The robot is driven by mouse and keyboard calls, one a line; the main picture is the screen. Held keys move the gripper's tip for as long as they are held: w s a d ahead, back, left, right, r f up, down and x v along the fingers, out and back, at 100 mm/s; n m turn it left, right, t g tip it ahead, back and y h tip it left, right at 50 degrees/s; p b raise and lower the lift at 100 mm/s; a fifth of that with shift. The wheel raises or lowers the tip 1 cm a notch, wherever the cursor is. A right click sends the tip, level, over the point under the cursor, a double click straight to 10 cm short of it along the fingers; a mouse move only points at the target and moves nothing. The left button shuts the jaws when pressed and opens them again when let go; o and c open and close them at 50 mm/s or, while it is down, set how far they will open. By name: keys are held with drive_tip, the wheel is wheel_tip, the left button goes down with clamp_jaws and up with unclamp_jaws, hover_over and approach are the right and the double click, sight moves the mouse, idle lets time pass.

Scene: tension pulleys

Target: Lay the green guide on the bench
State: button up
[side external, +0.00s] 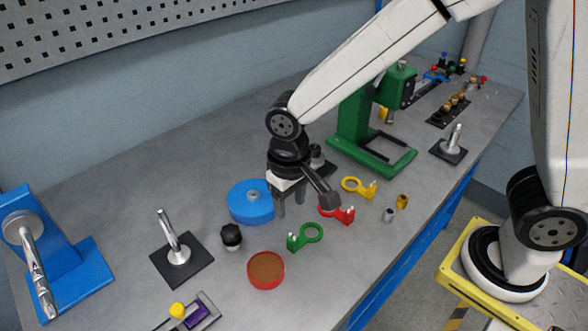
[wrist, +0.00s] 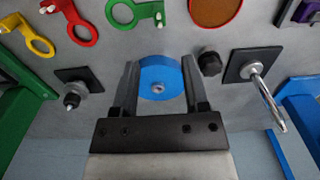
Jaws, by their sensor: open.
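The green guide (side external: 306,237), a ring with a small block and pale pins at one end, lies on the grey bench (side external: 110,205) in front of my gripper. In the wrist view the green guide (wrist: 135,14) is at the top edge, partly cut off. My gripper (side external: 290,207) is open and empty, pointing down above the bench between the blue round part and the red guide. In the wrist view its two fingers (wrist: 160,66) stand apart, with the blue round part (wrist: 158,84) seen between them. The fingers are apart from the green guide.
A red guide (side external: 338,213) and a yellow guide (side external: 358,187) lie right of the green one. A red-rimmed brown dish (side external: 266,270) and a black knob (side external: 231,236) are near it on the left. A green stand (side external: 352,140) rises behind. Bare bench lies at the front.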

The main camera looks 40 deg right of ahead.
drive_tip(key=shift+r, duration=0.65)
drive_tip(key=s+d+f+t, duration=0.1)
drive_tip(key=s+d, duration=0.1)
drive_tip(key=d, duration=0.6)
drive_tip(key=s+d+f+t, duration=0.1)
drive_tip(key=s+d, duration=0.2)
drive_tip(key=d, duration=0.5)
drive_tip(key=shift+f+t, duration=0.2)
drive_tip(key=shift+t, duration=0.1)
